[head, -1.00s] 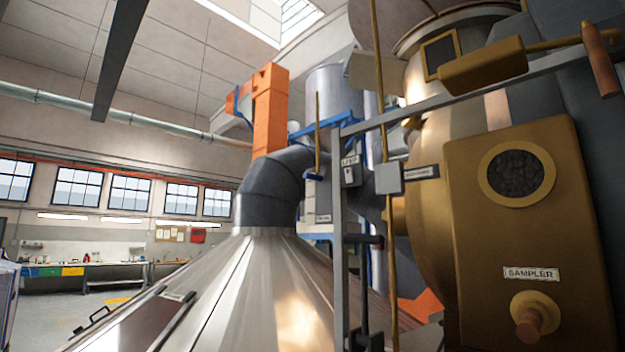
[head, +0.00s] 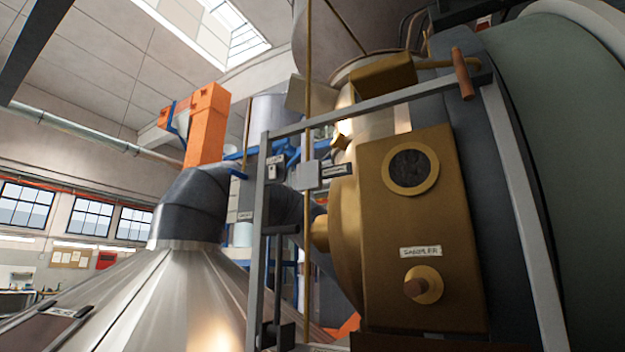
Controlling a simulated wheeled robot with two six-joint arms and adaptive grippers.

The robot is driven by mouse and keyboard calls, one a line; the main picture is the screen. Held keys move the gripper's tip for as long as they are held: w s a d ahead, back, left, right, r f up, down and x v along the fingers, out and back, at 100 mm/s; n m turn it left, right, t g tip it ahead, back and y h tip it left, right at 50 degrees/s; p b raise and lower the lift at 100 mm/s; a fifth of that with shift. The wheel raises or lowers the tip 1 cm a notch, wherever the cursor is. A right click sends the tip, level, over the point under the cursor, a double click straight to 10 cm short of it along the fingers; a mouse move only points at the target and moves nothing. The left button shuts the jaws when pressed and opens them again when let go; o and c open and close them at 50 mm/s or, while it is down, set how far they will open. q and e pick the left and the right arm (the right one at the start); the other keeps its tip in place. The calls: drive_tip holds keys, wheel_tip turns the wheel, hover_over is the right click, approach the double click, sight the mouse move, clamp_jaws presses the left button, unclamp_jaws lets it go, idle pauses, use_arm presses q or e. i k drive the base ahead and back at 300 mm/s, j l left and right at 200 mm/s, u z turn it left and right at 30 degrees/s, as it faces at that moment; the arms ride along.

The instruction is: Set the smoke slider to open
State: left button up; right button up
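No part labelled as the smoke slider can be read in this view. A thin vertical brass rod (head: 308,120) carries a small grey block (head: 311,174), with a dark label plate (head: 337,170) beside it whose text is too small to read. Another small labelled plate (head: 272,168) sits on the grey frame to the left, also unreadable. Neither of my grippers shows in the head view.
A brass box labelled SAMPLER (head: 421,251) has a round dark window and a knob (head: 418,286). A grey metal frame (head: 258,240) stands before it. A steel cone hood (head: 170,290) with a dark duct (head: 195,205) fills the lower left. A large green drum (head: 570,170) stands at right.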

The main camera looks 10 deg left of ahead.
sight(241, 174)
drive_tip(key=i+j+z, duration=0.2)
drive_tip(key=j+z, duration=0.15)
drive_tip(key=z, duration=0.15)
drive_tip(key=i+j+z, duration=0.15)
drive_tip(key=j+z, duration=0.3)
drive_tip(key=l, duration=0.1)
